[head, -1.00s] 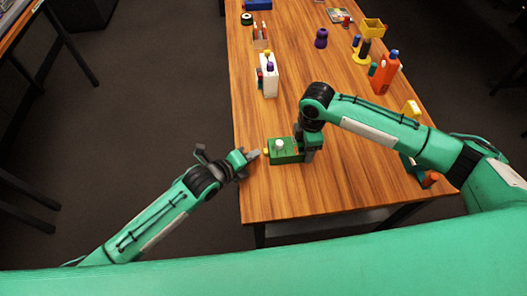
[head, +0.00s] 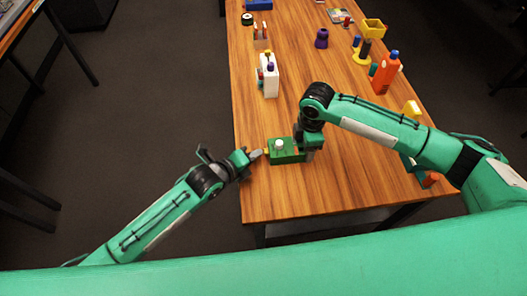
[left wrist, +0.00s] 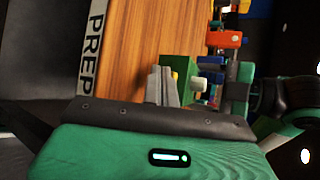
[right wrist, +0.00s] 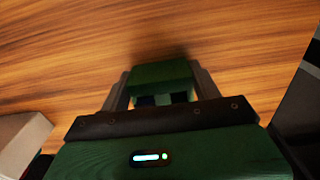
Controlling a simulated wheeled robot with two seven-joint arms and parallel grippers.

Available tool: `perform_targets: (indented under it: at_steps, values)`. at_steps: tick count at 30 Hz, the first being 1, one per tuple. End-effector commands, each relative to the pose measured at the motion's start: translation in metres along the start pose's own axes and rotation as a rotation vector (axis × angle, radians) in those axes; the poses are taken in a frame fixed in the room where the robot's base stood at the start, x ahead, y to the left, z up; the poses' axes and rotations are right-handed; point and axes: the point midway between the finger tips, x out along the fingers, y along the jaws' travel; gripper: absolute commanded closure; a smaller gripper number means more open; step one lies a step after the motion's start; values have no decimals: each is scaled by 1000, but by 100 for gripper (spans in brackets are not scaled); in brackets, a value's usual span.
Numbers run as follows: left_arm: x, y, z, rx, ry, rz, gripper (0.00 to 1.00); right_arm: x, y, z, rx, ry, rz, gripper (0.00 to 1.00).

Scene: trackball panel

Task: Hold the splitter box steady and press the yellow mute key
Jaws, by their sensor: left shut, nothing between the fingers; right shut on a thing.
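The splitter box (head: 287,157) is a green block on the table near its front left, with a white ball (head: 278,144) on top. My right gripper (head: 304,147) is shut on the box from its right side; the right wrist view shows the box (right wrist: 163,75) between the fingers. My left gripper (head: 259,153) is shut and empty, with its fingertips at the box's left side. In the left wrist view, a sliver of the yellow mute key (left wrist: 174,75) shows beside the closed fingertips (left wrist: 164,71); the fingers hide most of it. I cannot tell whether they touch.
The wooden table (head: 300,200) is clear in front of the box. A white bottle-like object (head: 269,82), a purple piece (head: 321,39), an orange bottle (head: 384,76) and a yellow-topped stand (head: 371,30) stand farther back. The table's left edge runs beneath my left gripper.

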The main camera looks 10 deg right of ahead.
Motion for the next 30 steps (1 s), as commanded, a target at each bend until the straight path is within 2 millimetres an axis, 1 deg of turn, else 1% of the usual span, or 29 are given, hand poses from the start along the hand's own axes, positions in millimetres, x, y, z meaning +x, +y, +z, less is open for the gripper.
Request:
perform_targets:
  at_steps: [17, 26, 30]
  values:
    - [6, -8, -8, -7, 8, -12, 100, 0, 0, -1, -1, 2, 0, 62]
    - [6, -8, -10, -9, 10, -14, 100, 0, 0, -1, -2, 2, 0, 62]
    - [3, -6, -8, -9, 10, -14, 100, 0, 0, -1, -1, 2, 1, 62]
